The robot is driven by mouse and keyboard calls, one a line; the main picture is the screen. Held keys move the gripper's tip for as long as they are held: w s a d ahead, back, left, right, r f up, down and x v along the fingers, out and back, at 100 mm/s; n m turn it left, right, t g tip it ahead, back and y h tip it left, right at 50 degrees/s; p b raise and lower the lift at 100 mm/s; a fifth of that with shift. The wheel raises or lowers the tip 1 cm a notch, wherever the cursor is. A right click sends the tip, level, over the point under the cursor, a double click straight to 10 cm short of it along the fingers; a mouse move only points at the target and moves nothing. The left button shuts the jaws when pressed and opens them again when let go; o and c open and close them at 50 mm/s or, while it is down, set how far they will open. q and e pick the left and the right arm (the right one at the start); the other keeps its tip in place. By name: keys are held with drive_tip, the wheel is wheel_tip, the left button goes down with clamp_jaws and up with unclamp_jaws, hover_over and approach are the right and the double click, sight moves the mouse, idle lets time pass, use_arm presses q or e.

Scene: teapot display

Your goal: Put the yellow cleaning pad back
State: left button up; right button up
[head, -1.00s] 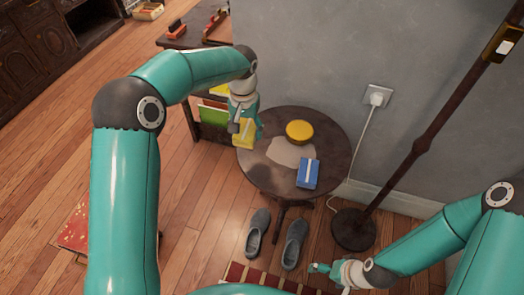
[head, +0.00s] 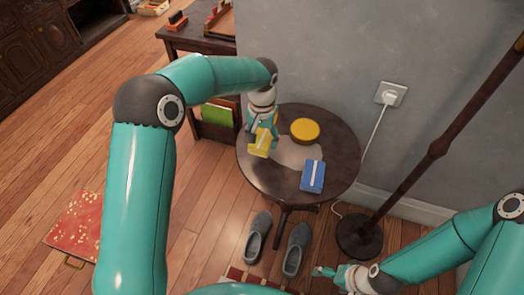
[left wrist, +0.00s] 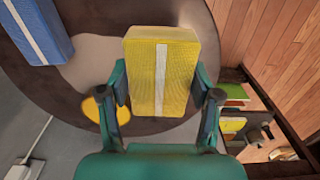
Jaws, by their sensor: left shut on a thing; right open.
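The yellow cleaning pad (head: 260,143), a block with a pale stripe, is held in my left gripper (head: 262,130) over the left part of the round dark table (head: 262,184). In the left wrist view the pad (left wrist: 145,75) sits between the two fingers of the left gripper (left wrist: 163,100), which are shut on its sides. A blue pad (head: 312,176) with a pale stripe lies on the table's right side; it also shows in the left wrist view (left wrist: 38,28). My right gripper (head: 325,272) is open and empty at the lower right, low in front of the table.
A round yellow tin or lid (head: 305,130) stands at the table's back, beside a pale patch (head: 298,155) on the tabletop. Grey slippers (head: 258,235) lie on the floor in front. A lamp pole (head: 410,175) and a plugged-in cord (head: 375,135) are at right.

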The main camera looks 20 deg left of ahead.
sight(262, 138)
use_arm(q)
drive_tip(key=shift+f+b, duration=0.35)
drive_tip(key=shift+f, duration=2.6)
drive_tip(key=shift+f, duration=0.15)
drive_tip(key=o, duration=1)
drive_tip(key=shift+r, duration=0.35)
wheel_tip(262, 138, up, 12)
drive_tip(key=shift+f+p, duration=0.15)
drive_tip(key=shift+p, duration=0.65)
